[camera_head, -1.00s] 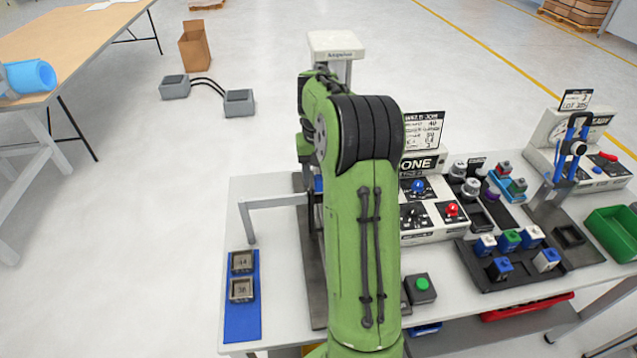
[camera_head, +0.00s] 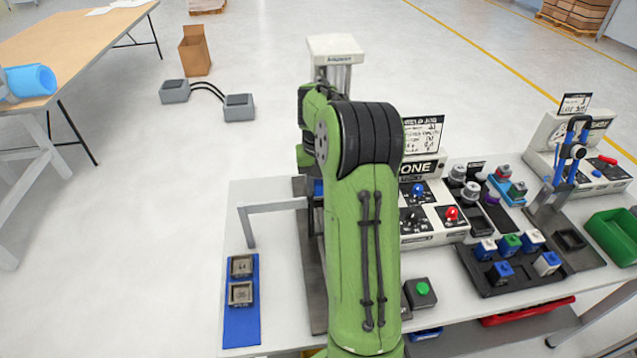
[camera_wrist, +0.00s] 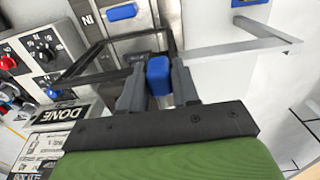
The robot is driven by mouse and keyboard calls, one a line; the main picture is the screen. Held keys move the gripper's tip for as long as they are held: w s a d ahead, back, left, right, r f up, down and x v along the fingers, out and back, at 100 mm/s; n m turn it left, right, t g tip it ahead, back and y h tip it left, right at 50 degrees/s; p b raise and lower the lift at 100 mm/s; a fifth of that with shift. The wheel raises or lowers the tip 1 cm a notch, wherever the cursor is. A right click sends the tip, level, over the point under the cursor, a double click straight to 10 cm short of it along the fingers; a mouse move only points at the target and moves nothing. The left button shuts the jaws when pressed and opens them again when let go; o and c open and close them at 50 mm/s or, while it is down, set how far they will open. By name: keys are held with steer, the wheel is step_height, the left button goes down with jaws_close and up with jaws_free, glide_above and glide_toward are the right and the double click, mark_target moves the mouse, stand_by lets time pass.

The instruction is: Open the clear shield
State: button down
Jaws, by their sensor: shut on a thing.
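In the wrist view my gripper (camera_wrist: 158,88) is shut on a blue handle (camera_wrist: 158,70), with one grey finger on each side of it. The handle sits at a dark, thin-barred frame (camera_wrist: 88,78), which appears to be the frame of the clear shield. The clear pane itself is hard to make out. In the head view my green arm hides the gripper and most of the shield; only a small blue patch shows beside the arm.
A grey angled bar (camera_head: 272,204) stands left of my arm. The control box (camera_head: 432,238) with coloured knobs is close on the right. A blue mat (camera_head: 241,326) with two blocks lies front left. A green-button box (camera_head: 420,294) stands right of my arm.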

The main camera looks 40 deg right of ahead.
steer(key=w+a+p, duration=0.3)
steer(key=w+a, duration=0.6)
steer(key=a, duration=0.5)
steer(key=shift+w, duration=0.3)
steer(key=shift+r, duration=0.1)
steer(key=c, duration=0.9)
jaws_free()
step_height(320, 180, up, 16)
steer(key=p, duration=0.3)
